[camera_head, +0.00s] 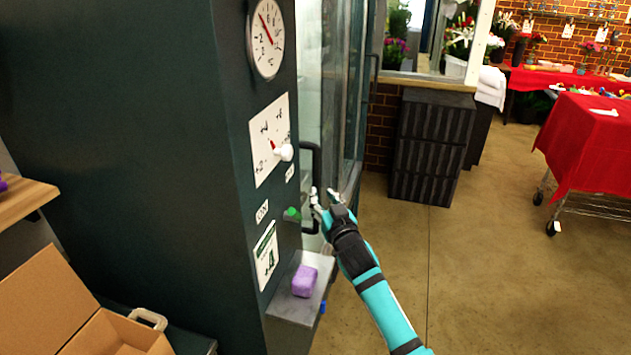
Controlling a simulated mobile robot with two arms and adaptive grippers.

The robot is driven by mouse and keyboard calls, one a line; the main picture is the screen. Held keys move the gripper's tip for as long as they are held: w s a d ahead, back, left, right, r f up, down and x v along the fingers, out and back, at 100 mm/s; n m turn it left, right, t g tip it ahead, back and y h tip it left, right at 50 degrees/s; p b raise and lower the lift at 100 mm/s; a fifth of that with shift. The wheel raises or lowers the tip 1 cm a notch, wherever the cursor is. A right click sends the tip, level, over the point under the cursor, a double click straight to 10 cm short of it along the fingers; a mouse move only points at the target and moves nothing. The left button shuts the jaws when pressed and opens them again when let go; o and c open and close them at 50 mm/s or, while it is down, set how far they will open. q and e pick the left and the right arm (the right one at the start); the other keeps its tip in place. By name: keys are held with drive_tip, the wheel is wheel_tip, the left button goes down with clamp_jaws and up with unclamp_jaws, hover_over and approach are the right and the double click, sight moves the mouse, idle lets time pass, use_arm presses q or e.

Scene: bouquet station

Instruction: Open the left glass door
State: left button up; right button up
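The left glass door (308,75) is seen at a steep angle on the front of the dark green cabinet and looks closed. Its dark vertical handle (317,158) stands out near the door's left edge. My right gripper (325,195) reaches up from the lower right to the handle's lower part. Its two fingers are apart, and one overlaps the handle bar in the picture. I cannot tell whether it touches the bar. My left gripper is out of view.
A small shelf (287,309) with a purple block (305,281) juts out below the handle. A second handle (373,75) is on the glass front further right. A dark crate stack (428,150) stands behind. The floor (480,270) right of my arm is clear.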

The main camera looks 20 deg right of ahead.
sight(317, 186)
drive_tip(key=w, duration=0.6)
drive_tip(key=shift+w, duration=0.4)
clamp_jaws()
drive_tip(key=shift+w+f, duration=0.25)
drive_tip(key=shift+f, duration=0.1)
